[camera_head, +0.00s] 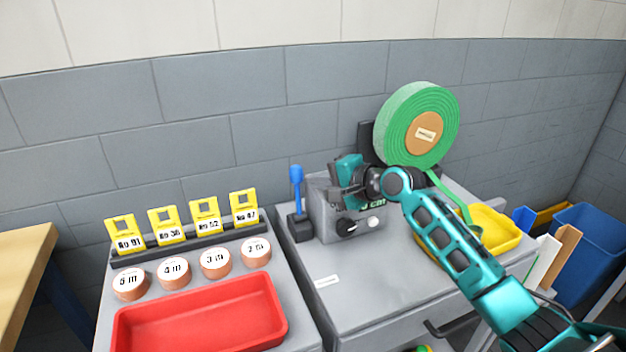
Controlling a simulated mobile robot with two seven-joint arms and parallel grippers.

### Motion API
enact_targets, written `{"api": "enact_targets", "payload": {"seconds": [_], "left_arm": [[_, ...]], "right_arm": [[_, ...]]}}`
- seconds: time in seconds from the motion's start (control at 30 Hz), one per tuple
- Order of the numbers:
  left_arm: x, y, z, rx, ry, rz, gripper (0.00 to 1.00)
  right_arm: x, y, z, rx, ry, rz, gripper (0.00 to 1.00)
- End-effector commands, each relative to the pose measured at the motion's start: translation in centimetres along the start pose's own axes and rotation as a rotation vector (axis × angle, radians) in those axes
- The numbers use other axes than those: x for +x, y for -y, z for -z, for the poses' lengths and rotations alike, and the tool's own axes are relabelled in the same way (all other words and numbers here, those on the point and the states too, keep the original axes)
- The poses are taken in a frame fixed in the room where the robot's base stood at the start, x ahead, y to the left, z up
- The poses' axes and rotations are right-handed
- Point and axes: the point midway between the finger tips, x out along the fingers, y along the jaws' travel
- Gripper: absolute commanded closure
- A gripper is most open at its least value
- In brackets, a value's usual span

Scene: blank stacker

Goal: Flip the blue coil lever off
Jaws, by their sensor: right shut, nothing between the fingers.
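The blue lever (297,185) stands upright on a small black base at the left of the grey machine box (322,212). My right gripper (333,189) is shut and empty. In the picture it lies just right of the lever, over the top of the grey box, with a visible gap between them. My right arm reaches in from the lower right. The green coil (391,124) with a brown labelled core stands upright behind my wrist. A green strip hangs from it, partly hidden by my arm. My left gripper is out of view.
The box front has a black knob (346,226) and a white button (376,222). To the left are a red tray (200,314), several round weights and yellow number tags. The counter front is clear.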

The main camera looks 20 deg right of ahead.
Motion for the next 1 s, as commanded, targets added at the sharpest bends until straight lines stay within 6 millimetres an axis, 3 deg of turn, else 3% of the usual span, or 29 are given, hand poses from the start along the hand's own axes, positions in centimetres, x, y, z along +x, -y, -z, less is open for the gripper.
{"api": "enact_targets", "payload": {"seconds": [0.2, 0.57, 1.0], "left_arm": [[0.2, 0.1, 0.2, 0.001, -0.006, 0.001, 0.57], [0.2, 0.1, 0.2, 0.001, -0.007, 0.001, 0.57], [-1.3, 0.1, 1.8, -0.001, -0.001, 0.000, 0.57]], "right_arm": [[1.6, 0.5, 0.0, 0.001, 0.000, -0.001, 1.00], [1.8, 0.5, 0.0, 0.001, 0.000, -0.001, 1.00], [4.2, 2.0, 1.4, 0.004, 0.000, 0.000, 1.00]]}}
